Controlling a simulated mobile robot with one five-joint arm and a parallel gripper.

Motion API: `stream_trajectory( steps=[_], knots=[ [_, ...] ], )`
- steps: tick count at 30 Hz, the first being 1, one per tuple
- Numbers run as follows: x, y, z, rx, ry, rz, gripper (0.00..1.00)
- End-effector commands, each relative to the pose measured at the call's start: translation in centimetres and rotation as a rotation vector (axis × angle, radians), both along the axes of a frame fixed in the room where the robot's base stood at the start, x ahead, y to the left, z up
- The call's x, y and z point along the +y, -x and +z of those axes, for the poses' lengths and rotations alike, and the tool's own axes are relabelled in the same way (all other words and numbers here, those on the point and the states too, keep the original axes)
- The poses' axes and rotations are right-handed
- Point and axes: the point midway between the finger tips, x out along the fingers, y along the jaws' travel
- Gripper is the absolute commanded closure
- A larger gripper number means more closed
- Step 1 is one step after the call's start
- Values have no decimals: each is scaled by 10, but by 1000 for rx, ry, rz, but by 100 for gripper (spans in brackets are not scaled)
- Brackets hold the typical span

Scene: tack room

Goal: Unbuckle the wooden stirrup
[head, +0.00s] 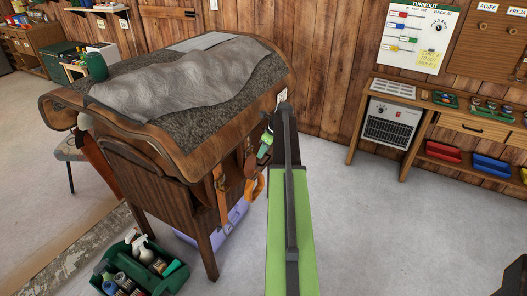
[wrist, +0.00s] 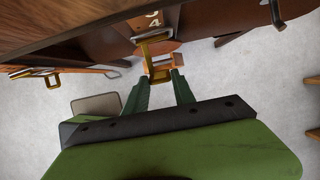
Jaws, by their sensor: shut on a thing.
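The wooden stirrup (head: 255,187) is orange-brown and hangs at the right end of the saddle stand. In the wrist view the stirrup (wrist: 162,63) shows small beyond my fingertips. A brass buckle (wrist: 154,38) with a long frame hangs above it and reaches down between the fingers. My gripper (head: 264,152) is by the strap, just above the stirrup. In the wrist view its green fingers (wrist: 159,77) are closed on the lower part of the brass buckle. The exact contact is small and hard to make out.
A second strap (head: 221,190) hangs left of the stirrup, and its brass buckle (wrist: 36,74) shows at left in the wrist view. A green grooming caddy (head: 143,268) sits on the floor. Floor to the right is clear.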

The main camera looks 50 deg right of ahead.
Motion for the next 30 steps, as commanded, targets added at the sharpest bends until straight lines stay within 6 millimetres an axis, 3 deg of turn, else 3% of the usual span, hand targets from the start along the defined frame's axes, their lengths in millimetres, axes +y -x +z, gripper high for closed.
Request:
stream_trajectory(
  steps=[1, 2, 6, 19, 23, 30],
  knots=[
    [0, -1, 0, -3, 0, 0, 100],
    [0, -1, 0, -3, 0, 0, 65],
    [0, -1, 0, -3, 0, 0, 48],
    [-1, 3, 10, -2, -1, -1, 48],
    [-2, 9, 29, -2, -1, -2, 48],
    [-6, 27, 82, -2, -1, -1, 48]
  ],
)
